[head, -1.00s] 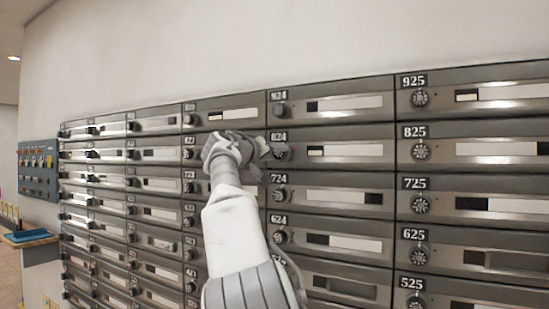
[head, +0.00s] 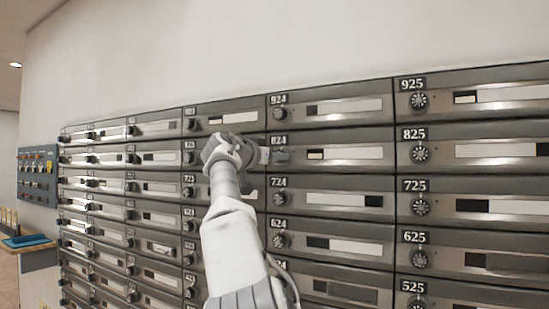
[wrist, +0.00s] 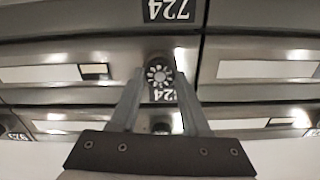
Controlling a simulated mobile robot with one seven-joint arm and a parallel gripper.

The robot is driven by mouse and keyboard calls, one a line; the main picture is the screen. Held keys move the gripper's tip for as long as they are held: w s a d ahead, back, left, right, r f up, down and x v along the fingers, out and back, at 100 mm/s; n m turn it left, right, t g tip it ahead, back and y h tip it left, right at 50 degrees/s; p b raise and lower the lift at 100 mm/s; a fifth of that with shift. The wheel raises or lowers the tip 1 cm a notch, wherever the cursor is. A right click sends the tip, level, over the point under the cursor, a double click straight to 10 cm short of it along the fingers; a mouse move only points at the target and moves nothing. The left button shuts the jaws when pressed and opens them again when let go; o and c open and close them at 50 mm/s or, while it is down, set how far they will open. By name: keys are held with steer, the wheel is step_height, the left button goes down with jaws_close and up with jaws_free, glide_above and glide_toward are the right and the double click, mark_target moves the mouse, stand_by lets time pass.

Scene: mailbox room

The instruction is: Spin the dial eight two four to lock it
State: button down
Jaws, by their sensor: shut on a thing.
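Mailbox 824 (head: 345,152) is a grey metal door with its number label above left and a small window strip. Its dial (wrist: 159,73) shows upside down in the wrist view, round and dark with a pale toothed face. My gripper (wrist: 159,76) has one finger on each side of the dial and is shut on it. In the head view my gripper (head: 272,156) reaches the left end of door 824 and hides the dial there. The dial's exact setting is too small to read.
Rows of similar mailboxes surround it, with dial 924 (head: 279,114) above and dial 624 (head: 280,241) lower down. Dial 825 (head: 420,153) is to the right. A blue-grey panel (head: 37,175) hangs on the far left wall above a small shelf (head: 27,241).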

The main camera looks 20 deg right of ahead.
stand_by(0.4)
steer(key=shift+c, duration=1.9)
jaws_free()
steer(key=shift+a, duration=0.1)
steer(key=b+v, duration=0.7)
steer(key=v, duration=1)
steer(key=shift+s+f, duration=0.1)
steer(key=shift+s, duration=0.05)
